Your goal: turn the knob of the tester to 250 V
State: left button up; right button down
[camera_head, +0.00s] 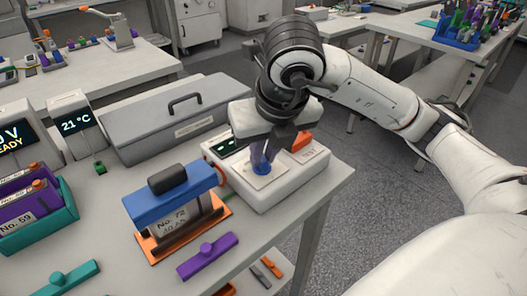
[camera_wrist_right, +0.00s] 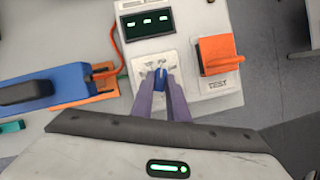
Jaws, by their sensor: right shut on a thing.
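The tester (camera_head: 290,185) is a pale box near the right edge of the bench. Its blue knob (camera_head: 262,168) sits on a light dial plate and also shows in the right wrist view (camera_wrist_right: 160,86). My right gripper (camera_head: 264,160) comes down from above, and its two purple-grey fingers are shut on the knob, one on each side; it also shows in the wrist view (camera_wrist_right: 161,92). A pale mark shows on top of the knob. The dial's markings are partly covered and too small to read. The tester's dark display (camera_wrist_right: 147,23) shows green dashes. My left gripper is not in view.
An orange switch cover (camera_wrist_right: 217,53) marked TEST stands right of the knob. A blue-topped battery fixture (camera_head: 172,205) on an orange base stands close on the left. A grey case (camera_head: 165,115) lies behind. A purple bar (camera_head: 207,256) lies in front.

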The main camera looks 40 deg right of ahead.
jog(key=c, duration=1.7)
grip_release()
jog(key=shift+r, duration=0.15)
jog(key=shift+s+r, duration=0.1)
jog(key=shift+r, duration=0.25)
jog(key=p+v, duration=0.3)
jog(key=v, duration=0.6)
jog(key=shift+s+r, duration=0.1)
jog(key=shift+s, duration=0.15)
